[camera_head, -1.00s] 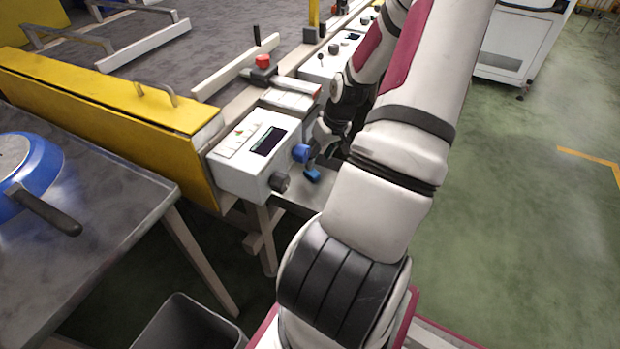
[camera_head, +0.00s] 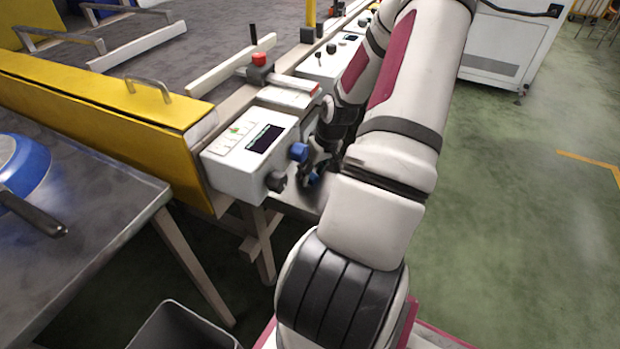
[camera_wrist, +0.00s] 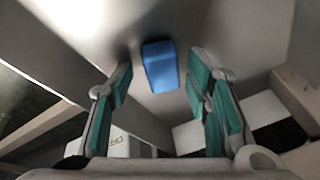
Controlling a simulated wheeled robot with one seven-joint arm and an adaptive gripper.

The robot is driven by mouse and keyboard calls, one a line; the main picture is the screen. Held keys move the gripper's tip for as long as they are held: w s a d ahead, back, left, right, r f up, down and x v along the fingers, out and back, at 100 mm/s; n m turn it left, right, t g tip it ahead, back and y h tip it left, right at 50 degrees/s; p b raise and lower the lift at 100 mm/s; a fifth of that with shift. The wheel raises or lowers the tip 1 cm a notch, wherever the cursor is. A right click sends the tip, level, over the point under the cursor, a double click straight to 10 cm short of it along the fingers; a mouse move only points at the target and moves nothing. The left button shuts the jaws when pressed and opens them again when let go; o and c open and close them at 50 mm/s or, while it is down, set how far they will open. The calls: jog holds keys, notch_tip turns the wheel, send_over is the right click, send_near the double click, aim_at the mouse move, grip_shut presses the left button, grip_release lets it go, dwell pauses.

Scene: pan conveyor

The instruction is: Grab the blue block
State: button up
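The blue block (camera_wrist: 160,66) lies on a grey metal surface (camera_wrist: 140,28) in the wrist view, beyond and between my fingertips, with no finger touching it. My gripper (camera_wrist: 162,88) is open, its two green-padded fingers spread to either side of the block. In the head view my gripper (camera_head: 318,168) is low beside the white control box, and it mostly hides the blue block (camera_head: 311,180), of which only a small blue patch shows.
A yellow guard (camera_head: 90,110) and a table (camera_head: 120,210) with a blue pan (camera_head: 22,165) are further left. Green floor at right is clear.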

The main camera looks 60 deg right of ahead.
jog(key=c, duration=0.5)
jog(key=shift+r, duration=0.15)
